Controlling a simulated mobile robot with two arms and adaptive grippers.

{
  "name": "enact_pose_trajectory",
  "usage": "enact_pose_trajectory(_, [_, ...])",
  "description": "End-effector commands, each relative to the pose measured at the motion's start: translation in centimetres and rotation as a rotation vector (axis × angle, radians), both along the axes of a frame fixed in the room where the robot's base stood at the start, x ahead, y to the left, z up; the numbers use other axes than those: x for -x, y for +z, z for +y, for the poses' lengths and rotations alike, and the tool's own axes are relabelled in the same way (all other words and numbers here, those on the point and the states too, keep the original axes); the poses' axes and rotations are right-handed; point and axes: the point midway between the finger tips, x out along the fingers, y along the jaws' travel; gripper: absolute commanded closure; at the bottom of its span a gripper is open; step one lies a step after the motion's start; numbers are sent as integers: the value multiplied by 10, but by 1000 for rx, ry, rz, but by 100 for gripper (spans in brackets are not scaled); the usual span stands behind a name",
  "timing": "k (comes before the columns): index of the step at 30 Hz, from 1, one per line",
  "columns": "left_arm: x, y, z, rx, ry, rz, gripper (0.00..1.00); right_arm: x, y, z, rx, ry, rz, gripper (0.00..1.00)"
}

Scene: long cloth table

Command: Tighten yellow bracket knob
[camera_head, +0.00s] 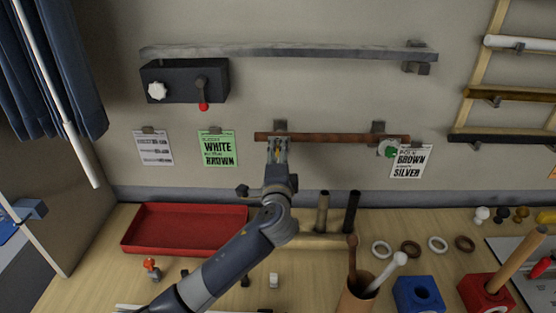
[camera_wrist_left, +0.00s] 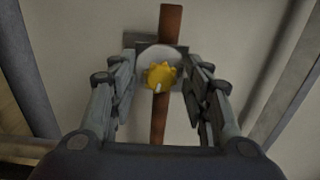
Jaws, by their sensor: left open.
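The yellow knob (camera_wrist_left: 160,76) sits on a round pale bracket plate (camera_wrist_left: 152,55) against the wall, with the brown rod (camera_wrist_left: 171,22) running through the bracket. In the wrist view my left gripper (camera_wrist_left: 161,84) is open, with one finger on each side of the knob and a gap to each. In the head view the left gripper (camera_head: 277,150) reaches up to the wall at the left bracket of the brown rod (camera_head: 330,138) and mostly covers the yellow knob. My right gripper is not in view.
A bracket with a green knob (camera_head: 388,150) holds the rod's right end. A grey rail (camera_head: 290,52) and black box (camera_head: 184,82) are above. On the table are a red tray (camera_head: 185,229), several rings, a cup of rods (camera_head: 357,300) and a blue block (camera_head: 417,295).

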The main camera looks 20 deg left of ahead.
Motion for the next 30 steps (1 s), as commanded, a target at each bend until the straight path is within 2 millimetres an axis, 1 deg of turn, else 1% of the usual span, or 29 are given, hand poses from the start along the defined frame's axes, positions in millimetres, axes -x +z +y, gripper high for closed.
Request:
enact_pose_trajectory(5, [17,-1,-6,1,-3,2,55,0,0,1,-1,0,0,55])
enact_pose_trajectory(15, [81,-2,-24,3,-2,2,55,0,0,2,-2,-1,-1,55])
enact_pose_trajectory(18, [97,-2,-28,2,-1,4,55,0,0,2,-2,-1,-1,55])
enact_pose_trajectory(21, [107,-1,-31,2,-2,2,55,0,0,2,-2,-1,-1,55])
enact_pose_trajectory(24, [113,-1,-32,1,0,3,55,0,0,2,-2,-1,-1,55])
enact_pose_trajectory(30, [114,-1,-33,0,1,1,55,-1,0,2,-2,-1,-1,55])
